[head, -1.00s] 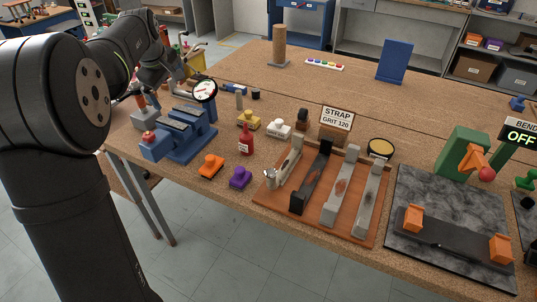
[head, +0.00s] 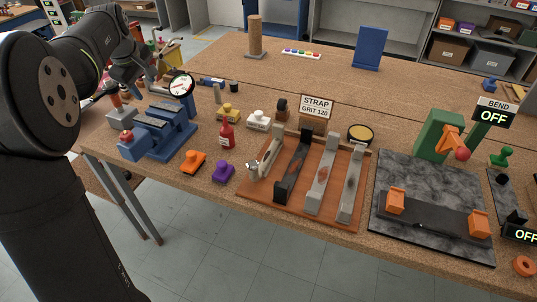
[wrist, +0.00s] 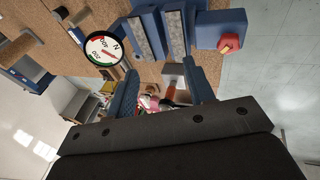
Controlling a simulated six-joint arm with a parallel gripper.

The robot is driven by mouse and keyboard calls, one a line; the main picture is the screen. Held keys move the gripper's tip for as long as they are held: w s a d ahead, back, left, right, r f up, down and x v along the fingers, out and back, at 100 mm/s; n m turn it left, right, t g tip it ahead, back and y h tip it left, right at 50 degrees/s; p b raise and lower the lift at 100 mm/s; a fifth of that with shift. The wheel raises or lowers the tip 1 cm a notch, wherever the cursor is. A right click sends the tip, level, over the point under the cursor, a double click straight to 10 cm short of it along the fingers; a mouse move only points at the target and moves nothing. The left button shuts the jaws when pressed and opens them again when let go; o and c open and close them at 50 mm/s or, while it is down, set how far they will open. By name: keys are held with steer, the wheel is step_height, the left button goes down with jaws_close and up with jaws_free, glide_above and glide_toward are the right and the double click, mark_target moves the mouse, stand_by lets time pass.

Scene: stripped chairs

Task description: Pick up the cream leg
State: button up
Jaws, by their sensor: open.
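A pale, cream-grey leg (head: 268,153) lies at the left end of the orange-brown tray (head: 300,218) in the head view, with a metal fitting at its near end. A black leg (head: 292,168) and two grey legs with brown patches (head: 321,176) (head: 352,184) lie beside it. My gripper is at the far left of the bench, well away from the tray. In the wrist view, my gripper (wrist: 163,88) has its two blue fingers wide apart, and no leg is between them.
A blue vise (head: 160,133) and a round gauge (head: 180,84) stand near my gripper; both show in the wrist view too. A red bottle (head: 227,134) and orange and purple blocks (head: 193,161) (head: 223,172) lie left of the tray. A green bending press (head: 440,135) stands right.

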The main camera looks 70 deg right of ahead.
steer(key=m+g+y, duration=0.2)
steer(key=m+y, duration=0.2)
steer(key=m, duration=1.4)
glide_above(268, 153)
steer(key=f, duration=1.7)
steer(key=shift+s+a+f, duration=0.15)
steer(key=shift+s+f, duration=0.05)
steer(key=shift+f, duration=0.2)
steer(key=shift+w+f, duration=0.15)
steer(key=shift+f, duration=2.75)
jaws_close()
